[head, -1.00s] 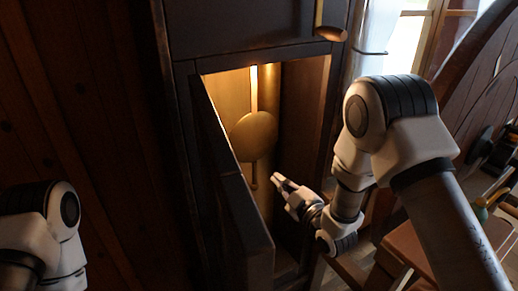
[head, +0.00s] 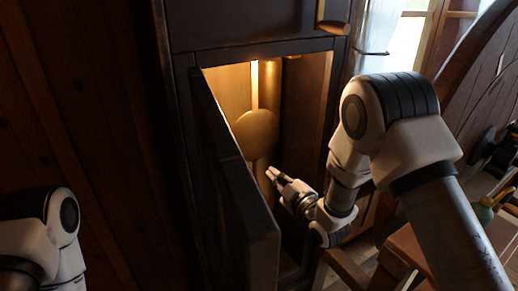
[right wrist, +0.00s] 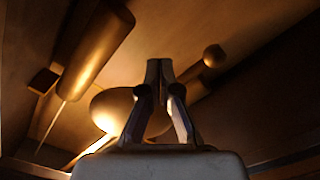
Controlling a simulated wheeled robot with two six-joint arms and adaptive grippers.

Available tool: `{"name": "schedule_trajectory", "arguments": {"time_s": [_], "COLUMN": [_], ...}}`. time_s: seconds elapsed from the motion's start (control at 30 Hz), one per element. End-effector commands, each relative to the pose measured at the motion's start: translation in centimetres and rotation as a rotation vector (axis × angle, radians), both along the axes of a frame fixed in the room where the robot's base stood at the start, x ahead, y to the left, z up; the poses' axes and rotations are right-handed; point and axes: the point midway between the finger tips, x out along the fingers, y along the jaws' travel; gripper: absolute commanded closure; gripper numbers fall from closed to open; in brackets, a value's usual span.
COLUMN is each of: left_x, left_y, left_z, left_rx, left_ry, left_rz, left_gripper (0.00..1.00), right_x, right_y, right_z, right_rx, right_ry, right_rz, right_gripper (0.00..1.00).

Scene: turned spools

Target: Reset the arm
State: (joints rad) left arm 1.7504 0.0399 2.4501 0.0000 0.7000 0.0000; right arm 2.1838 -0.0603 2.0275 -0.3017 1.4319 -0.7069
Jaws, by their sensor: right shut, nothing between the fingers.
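My right gripper (head: 272,174) is in front of the open, lit clock case, at the level just below the round brass pendulum bob (head: 257,132). Its fingers are shut and hold nothing. In the right wrist view the shut fingers (right wrist: 160,66) point into the case, and the bob (right wrist: 112,106) shows partly hidden behind them. My left arm shows at the lower left of the head view; its gripper is out of the picture.
The dark case door (head: 240,190) stands open to the left of my right gripper. A long brass cylinder (right wrist: 97,45) hangs inside the case. A wooden table (head: 410,243) and a green item (head: 483,210) are at the right.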

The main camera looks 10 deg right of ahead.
Motion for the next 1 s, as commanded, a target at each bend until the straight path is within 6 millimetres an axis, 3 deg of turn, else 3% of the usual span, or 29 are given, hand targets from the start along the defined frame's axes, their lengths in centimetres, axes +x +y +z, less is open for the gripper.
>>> {"name": "schedule_trajectory", "arguments": {"time_s": [0.1,0.2,0.47,0.57,0.67,0.77,0.9,0.97,1.0], "left_x": [0.0,0.0,0.0,0.0,0.0,0.0,0.0,0.0,0.0], "left_y": [0.0,0.0,0.0,0.0,0.0,0.0,0.0,0.0,0.0], "left_z": [-1.0,-1.4,-1.2,-1.3,-1.3,-1.2,-1.2,-1.2,-1.2], "left_rx": [0.0,0.0,0.0,0.0,0.0,0.0,0.0,0.0,0.0], "left_ry": [0.0,0.001,0.0,0.0,0.0,0.0,0.0,0.0,0.0], "left_rz": [0.0,0.0,0.0,0.0,0.0,0.0,0.0,0.0,0.0], "left_gripper": [0.63,0.63,0.63,0.63,0.63,0.63,0.63,0.63,0.63], "right_x": [-4.0,-5.9,-6.3,-6.6,-8.1,-11.6,-19.2,-23.3,-26.3], "right_y": [-1.5,-2.2,-2.3,-2.3,-2.3,-3.1,-4.9,-5.9,-6.5], "right_z": [-0.4,-0.2,-0.1,-1.7,-6.6,-13.9,-24.1,-27.6,-29.5], "right_rx": [0.004,0.003,0.001,0.001,0.002,-0.007,0.042,0.079,0.109], "right_ry": [0.005,0.002,0.001,0.031,0.129,0.323,0.728,0.918,1.045], "right_rz": [-0.004,-0.002,0.001,0.001,-0.002,-0.04,-0.161,-0.244,-0.311], "right_gripper": [1.0,1.0,1.0,1.0,1.0,1.0,1.0,1.0,1.0]}}
